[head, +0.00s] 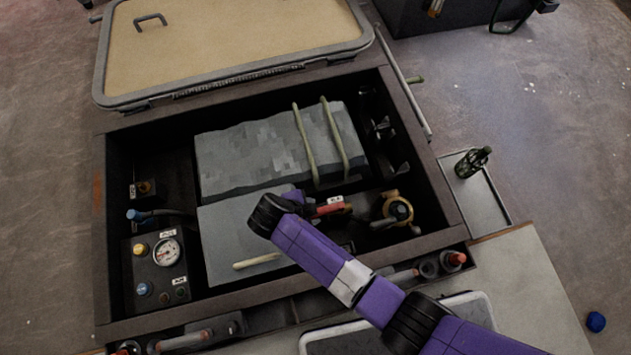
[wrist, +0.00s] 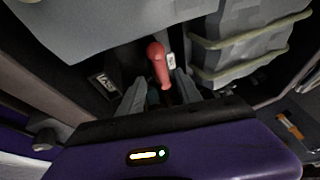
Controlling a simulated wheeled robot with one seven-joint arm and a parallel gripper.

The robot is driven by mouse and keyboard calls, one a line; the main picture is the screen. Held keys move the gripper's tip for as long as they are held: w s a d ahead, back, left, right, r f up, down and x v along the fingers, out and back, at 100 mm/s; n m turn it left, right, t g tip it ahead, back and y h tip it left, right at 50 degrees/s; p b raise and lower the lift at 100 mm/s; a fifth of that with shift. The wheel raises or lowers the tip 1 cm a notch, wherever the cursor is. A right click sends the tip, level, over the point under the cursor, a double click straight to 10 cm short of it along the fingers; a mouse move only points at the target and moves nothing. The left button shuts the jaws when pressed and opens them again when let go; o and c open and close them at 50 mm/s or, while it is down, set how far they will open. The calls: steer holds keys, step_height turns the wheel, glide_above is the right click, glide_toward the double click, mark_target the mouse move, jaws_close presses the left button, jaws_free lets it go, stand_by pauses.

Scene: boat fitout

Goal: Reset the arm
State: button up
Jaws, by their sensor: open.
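My purple arm reaches into the open compartment in the head view, and its end hides part of what lies beneath. A red handle (wrist: 158,62) shows between and just beyond the fingertips. I cannot tell whether the fingers touch it. The red handle also shows in the head view (head: 333,205), just right of my gripper, with a small white label beside it.
A dark-framed compartment (head: 103,245) surrounds the arm's end. Inside are a grey block (head: 250,155) under two straps, a gauge panel (head: 158,270) and a brass fitting (head: 398,210). The hatch lid (head: 235,40) stands open behind. A side tray (head: 480,205) holds a green bottle (head: 472,162).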

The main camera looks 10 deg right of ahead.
steer(key=shift+r, duration=0.15)
stand_by(0.5)
steer(key=w+a+n, duration=0.1)
steer(key=w+a+r+n+t+y, duration=0.1)
steer(key=w+a+n, duration=0.1)
steer(key=w+a+n+t+y, duration=0.1)
steer(key=a+n, duration=0.1)
steer(key=shift+w+r, duration=0.2)
steer(key=shift+r, duration=0.1)
step_height(320, 180, up, 8)
steer(key=a+n+t+y, duration=0.2)
steer(key=n+t+y, duration=0.35)
steer(key=n, duration=0.35)
steer(key=s+d+r+n+t+h, duration=0.1)
steer(key=s+d+r+n+t, duration=0.15)
steer(key=s+d+r, duration=0.9)
steer(key=s+d+r+n+t+h, duration=0.15)
steer(key=s+d+r+t, duration=0.25)
steer(key=s+d+r, duration=0.8)
step_height(320, 180, up, 2)
steer(key=s+g, duration=0.2)
steer(key=s, duration=0.1)
step_height(320, 180, up, 36)
steer(key=p, duration=3.5)
steer(key=shift+w+a+f+h+p, duration=0.2)
steer(key=shift+w+a+h+p, duration=0.1)
steer(key=shift+a+p, duration=0.05)
